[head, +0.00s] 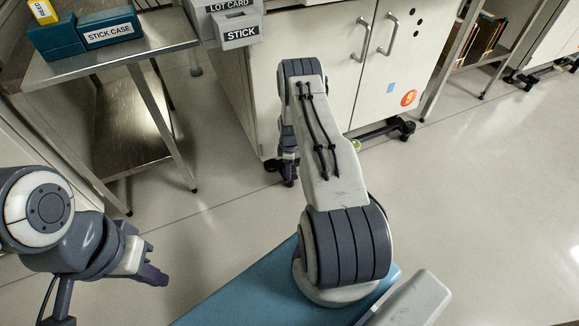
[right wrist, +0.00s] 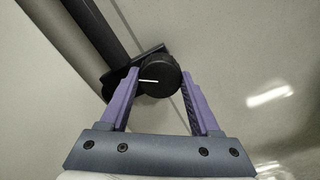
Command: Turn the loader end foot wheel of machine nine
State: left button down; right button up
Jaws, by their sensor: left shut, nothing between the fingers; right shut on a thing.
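A round black foot wheel (right wrist: 158,85) with a white line across its face shows in the right wrist view. My right gripper (right wrist: 159,75) is shut on it, one purple finger on each side. The white line lies nearly level in that view. My left gripper (head: 152,274) is shut and empty at the lower left.
A metal table (head: 115,55) with a teal box (head: 108,28) labelled STICK CASE stands at the upper left. A grey bin (head: 238,32) labelled STICK is beside the cabinet. Another black foot (head: 402,128) is at the cabinet's right. The floor (head: 480,200) at right is clear.

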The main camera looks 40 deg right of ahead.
jog(key=m+p, duration=0.1)
jog(key=m, duration=0.2)
jog(key=shift+m, duration=0.4)
jog(key=m, duration=0.4)
jog(key=shift+m+p, duration=0.3)
jog(key=m, duration=0.9)
jog(key=shift+p, duration=0.4)
jog(key=m, duration=0.4)
jog(key=shift+m, duration=0.3)
jog(key=m, duration=1.3)
jog(key=shift+m, duration=0.3)
